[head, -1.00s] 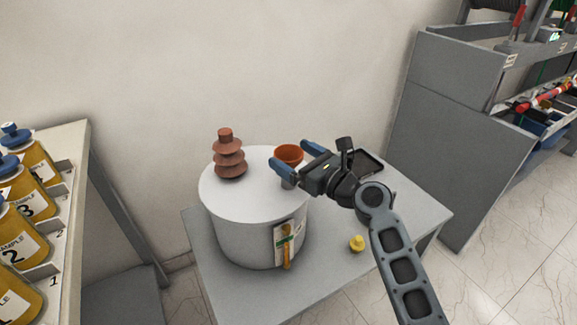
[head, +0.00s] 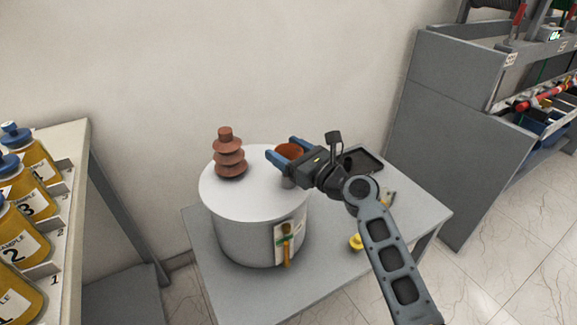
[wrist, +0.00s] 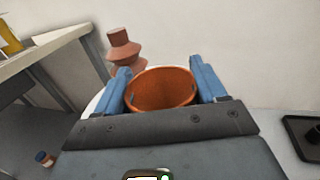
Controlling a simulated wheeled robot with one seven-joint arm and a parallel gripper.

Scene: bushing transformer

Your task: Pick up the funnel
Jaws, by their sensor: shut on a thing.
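The funnel (head: 290,150) is an orange-brown cup with a wide round mouth. It is at the right side of the white drum's top (head: 235,198), on a short grey neck. My gripper (head: 281,152) has its blue fingers on either side of the funnel and is shut on it. In the wrist view the funnel's open mouth (wrist: 162,90) faces up between the two blue fingers. The funnel's lower part is hidden behind my gripper in both views.
A brown ribbed bushing (head: 228,155) stands on the drum, left of the funnel. A black tray (head: 364,160) and a yellow part (head: 355,242) lie on the grey table (head: 330,285). Yellow sample bottles (head: 20,210) stand on a shelf at left.

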